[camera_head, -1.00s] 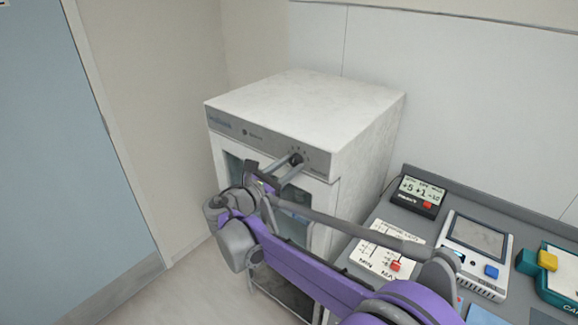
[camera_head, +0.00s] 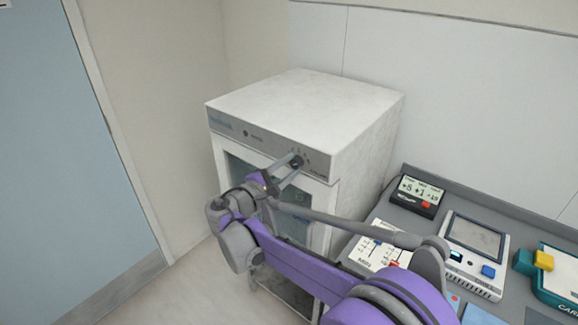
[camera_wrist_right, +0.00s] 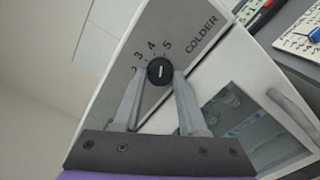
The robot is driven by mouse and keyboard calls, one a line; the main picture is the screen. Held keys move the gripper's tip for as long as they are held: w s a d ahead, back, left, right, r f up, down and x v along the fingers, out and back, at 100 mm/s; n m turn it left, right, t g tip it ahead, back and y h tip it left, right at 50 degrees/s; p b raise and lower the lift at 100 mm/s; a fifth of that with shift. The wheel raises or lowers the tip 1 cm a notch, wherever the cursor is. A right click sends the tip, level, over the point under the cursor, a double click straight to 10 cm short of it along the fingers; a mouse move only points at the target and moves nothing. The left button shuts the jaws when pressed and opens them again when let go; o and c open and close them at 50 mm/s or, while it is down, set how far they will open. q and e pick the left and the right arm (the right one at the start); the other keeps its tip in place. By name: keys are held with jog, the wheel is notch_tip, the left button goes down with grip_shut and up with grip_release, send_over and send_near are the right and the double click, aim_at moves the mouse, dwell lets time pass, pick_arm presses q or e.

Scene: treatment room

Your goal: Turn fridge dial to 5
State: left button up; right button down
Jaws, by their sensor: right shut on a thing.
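The white fridge (camera_head: 310,108) has a grey control strip along its upper front. The black dial (camera_wrist_right: 160,71) sits on that strip, with the numbers 3, 4 and 5 printed around it and "COLDER" past the 5. The dial also shows small in the head view (camera_head: 297,161). A short pale mark is on the dial's face; which number it points to is hard to tell. My right gripper (camera_wrist_right: 158,73) is shut on the dial, one finger on each side. It reaches the fridge front in the head view (camera_head: 292,165). My left gripper is not in view.
A grey counter right of the fridge holds a small display box (camera_head: 417,194), a device with a screen (camera_head: 474,237) and a teal-edged box (camera_head: 562,275). My right arm passes over the counter's near left side. A blue door (camera_head: 70,170) stands at left.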

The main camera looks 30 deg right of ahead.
jog(key=shift+m, duration=1)
jog(key=shift+c, duration=2.3)
grip_release()
jog(key=b+v, duration=0.1)
jog(key=v, duration=0.9)
jog(key=shift+s+a, duration=0.2)
jog(key=shift+a, duration=0.15)
jog(key=shift+d+f, duration=0.1)
